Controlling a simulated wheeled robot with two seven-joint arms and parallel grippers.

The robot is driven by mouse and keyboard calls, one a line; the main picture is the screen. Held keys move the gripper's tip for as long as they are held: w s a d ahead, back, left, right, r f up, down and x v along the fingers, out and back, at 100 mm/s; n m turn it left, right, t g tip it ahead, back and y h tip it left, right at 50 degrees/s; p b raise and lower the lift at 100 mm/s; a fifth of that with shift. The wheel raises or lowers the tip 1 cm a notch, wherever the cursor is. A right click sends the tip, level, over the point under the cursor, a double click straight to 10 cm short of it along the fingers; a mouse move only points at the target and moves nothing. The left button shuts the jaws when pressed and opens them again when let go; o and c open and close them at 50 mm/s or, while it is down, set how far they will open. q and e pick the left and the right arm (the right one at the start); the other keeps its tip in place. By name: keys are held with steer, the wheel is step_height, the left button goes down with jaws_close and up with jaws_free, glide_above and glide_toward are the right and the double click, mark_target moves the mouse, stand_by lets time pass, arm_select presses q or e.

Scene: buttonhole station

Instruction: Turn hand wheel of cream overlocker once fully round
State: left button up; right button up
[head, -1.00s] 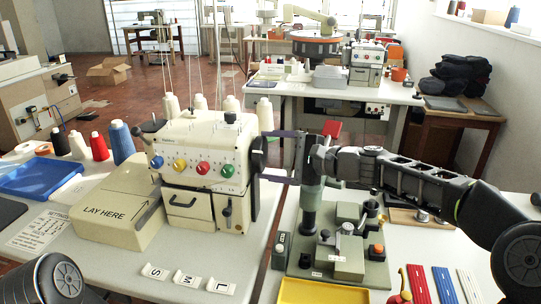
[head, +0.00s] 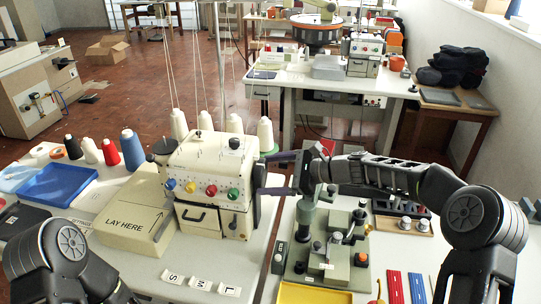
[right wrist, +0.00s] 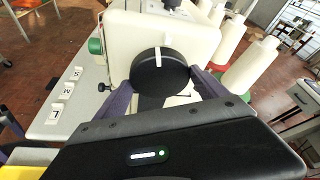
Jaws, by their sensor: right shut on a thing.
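The cream overlocker (head: 208,165) stands on the white table left of centre in the head view, with blue, yellow, red and green dials on its front. Its black hand wheel (right wrist: 160,72) faces the right wrist camera and bears a white mark at the top of its rim. My right gripper (head: 262,172) reaches in from the right and is shut on the hand wheel, one purple finger on each side of it in the right wrist view (right wrist: 158,84). My left arm shows at the lower left of the head view, but its gripper is out of view.
A cream box marked LAY HERE (head: 135,215) stands left of the overlocker. A grey-green press station (head: 325,240) stands to the right, below my right arm. Thread cones (head: 265,134) stand behind the machine. S, M and L labels (head: 200,284) lie in front.

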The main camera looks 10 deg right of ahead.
steer(key=shift+r+m+g+p, duration=0.3)
steer(key=shift+m+p, duration=0.2)
steer(key=shift+p, duration=0.55)
steer(key=shift+f+m+g+p, duration=0.3)
steer(key=shift+m+p, duration=0.2)
steer(key=shift+p, duration=0.4)
steer(key=o, duration=1.3)
steer(key=shift+w, duration=0.1)
steer(key=shift+d, duration=0.1)
steer(key=shift+b+v, duration=1.1)
steer(key=shift+v, duration=2.7)
